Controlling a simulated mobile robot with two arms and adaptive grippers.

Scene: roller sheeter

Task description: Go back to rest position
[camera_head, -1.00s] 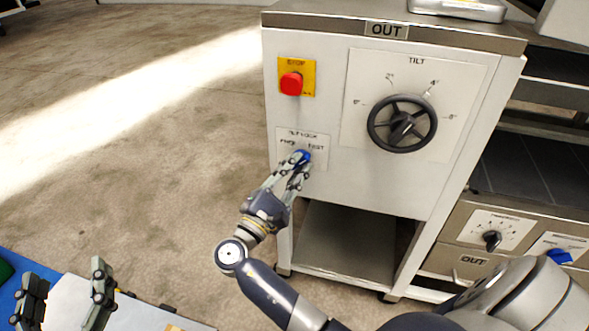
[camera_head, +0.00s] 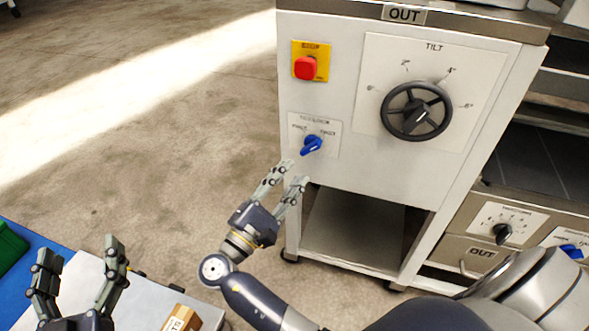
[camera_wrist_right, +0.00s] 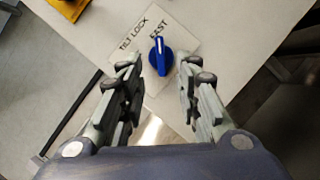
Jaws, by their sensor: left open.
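My right gripper (camera_head: 283,183) is open and empty, just below and in front of the blue tilt lock knob (camera_head: 311,144) on the white machine panel, and apart from it. In the right wrist view the blue knob (camera_wrist_right: 160,56) lies beyond the open fingertips (camera_wrist_right: 158,75), and nothing is between the fingers. The knob's pointer leans up and to the right in the head view. My left gripper (camera_head: 80,262) is open and empty at the lower left, above a light grey surface.
The panel carries a red stop button (camera_head: 305,68) and a black tilt handwheel (camera_head: 415,111). A cardboard box (camera_head: 183,319) sits on a grey surface (camera_head: 150,300) at the bottom. A green item (camera_head: 10,246) lies on blue at the left. The floor left of the machine is clear.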

